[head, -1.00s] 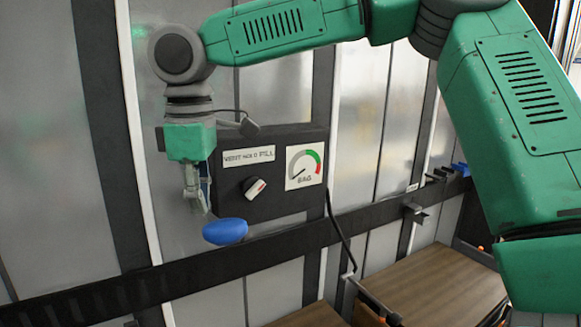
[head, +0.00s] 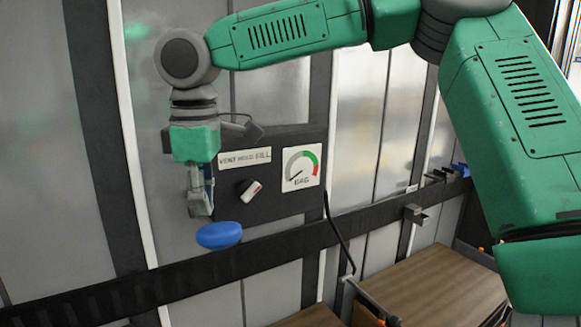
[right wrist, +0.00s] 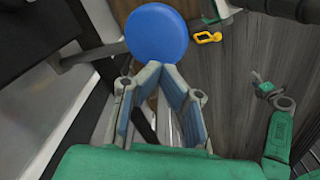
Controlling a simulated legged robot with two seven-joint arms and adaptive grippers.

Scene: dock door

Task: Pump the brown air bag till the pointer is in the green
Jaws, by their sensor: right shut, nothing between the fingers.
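A dark control panel (head: 232,200) on the wall carries a VENT HOLD FILL label (head: 245,158), a selector knob (head: 249,190) and a round-scaled gauge (head: 301,167). The knob's pale end points up and right, toward the FILL side. The gauge pointer sits at the lower left, outside the green band. A blue rounded button (head: 219,235) sticks out below the panel; it also shows in the right wrist view (right wrist: 156,33). My right gripper (head: 200,211) is shut and empty, just above and left of the button; contact cannot be told. I cannot make out a brown air bag.
A dark rail (head: 262,257) runs along the wall below the panel, with a grey bracket (head: 416,216) on it. A black hose hangs right of the panel. Brown wood-like surfaces (head: 430,285) lie at lower right. A yellow-handled item (right wrist: 208,37) shows in the right wrist view.

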